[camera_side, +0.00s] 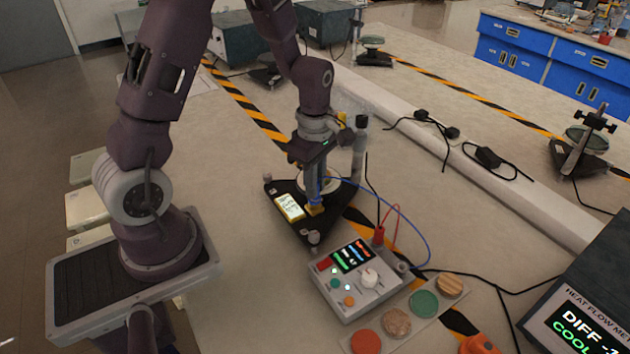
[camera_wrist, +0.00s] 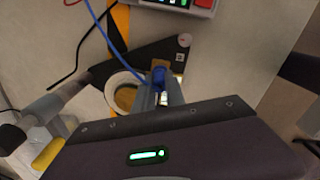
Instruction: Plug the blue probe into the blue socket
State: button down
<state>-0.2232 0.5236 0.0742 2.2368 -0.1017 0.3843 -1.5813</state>
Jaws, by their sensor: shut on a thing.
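My gripper (camera_side: 314,192) points down over a black three-cornered base (camera_side: 287,222). It is shut on the blue probe, whose blue top (camera_wrist: 158,75) shows between my fingers (camera_wrist: 160,92) in the wrist view. The blue cable (camera_side: 428,243) loops right from my gripper towards the control box (camera_side: 356,278). A small yellow block (camera_side: 315,210) is at or just below my fingertips; I cannot tell whether the probe touches it. I cannot make out the blue socket in either view. The probe's lower end is hidden.
A red plug (camera_side: 379,235) and cable are at the control box. Several coloured discs (camera_side: 424,303) lie in front.

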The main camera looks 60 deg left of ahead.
jog(key=shift+f, duration=0.15)
jog(key=c, duration=1.3)
grip_release()
jog(key=shift+o, duration=0.2)
jog(key=shift+o, duration=1)
jog(key=shift+r, duration=3.75)
